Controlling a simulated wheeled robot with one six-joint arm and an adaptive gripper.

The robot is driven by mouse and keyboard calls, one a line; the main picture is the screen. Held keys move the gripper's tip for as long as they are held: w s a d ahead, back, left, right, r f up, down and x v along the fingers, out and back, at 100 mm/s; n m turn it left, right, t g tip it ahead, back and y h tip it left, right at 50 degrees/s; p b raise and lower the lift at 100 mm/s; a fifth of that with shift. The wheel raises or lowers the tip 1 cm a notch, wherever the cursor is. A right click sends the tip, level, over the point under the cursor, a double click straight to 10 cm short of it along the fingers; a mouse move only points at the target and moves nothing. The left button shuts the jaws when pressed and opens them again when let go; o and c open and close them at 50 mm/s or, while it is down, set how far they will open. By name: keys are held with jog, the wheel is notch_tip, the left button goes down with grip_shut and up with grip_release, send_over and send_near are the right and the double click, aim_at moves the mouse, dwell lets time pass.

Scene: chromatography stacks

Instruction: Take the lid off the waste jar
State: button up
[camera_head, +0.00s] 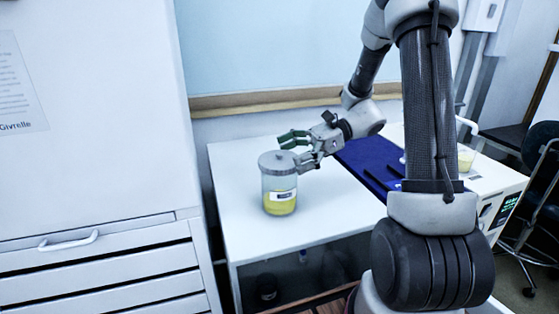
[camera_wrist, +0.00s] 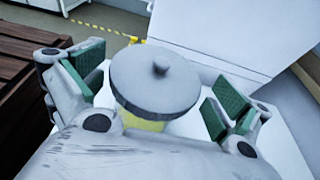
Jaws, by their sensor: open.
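The waste jar (camera_head: 280,190) is a clear cylinder with a white label and yellow liquid, upright on the white table. Its grey round lid (camera_head: 277,162) with a small central knob sits on top. In the wrist view the lid (camera_wrist: 155,78) lies between my fingers, with a sliver of the yellow jar content (camera_wrist: 143,123) below its rim. My gripper (camera_head: 296,152) is open at the lid's right side, its green-padded fingers apart. In the wrist view my gripper (camera_wrist: 155,95) shows a pad on each side of the lid, with gaps and no visible contact.
A dark blue mat (camera_head: 368,160) with dark items lies right of the jar on the white table (camera_head: 237,190). A beaker with yellow liquid (camera_head: 465,158) stands farther right. A white drawer cabinet (camera_head: 110,240) is at left. The table left of the jar is clear.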

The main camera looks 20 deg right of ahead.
aim_at(281, 158)
jog(key=shift+x, duration=1.5)
jog(key=c, duration=0.4)
jog(key=shift+c, duration=0.4)
jog(key=shift+r, duration=0.1)
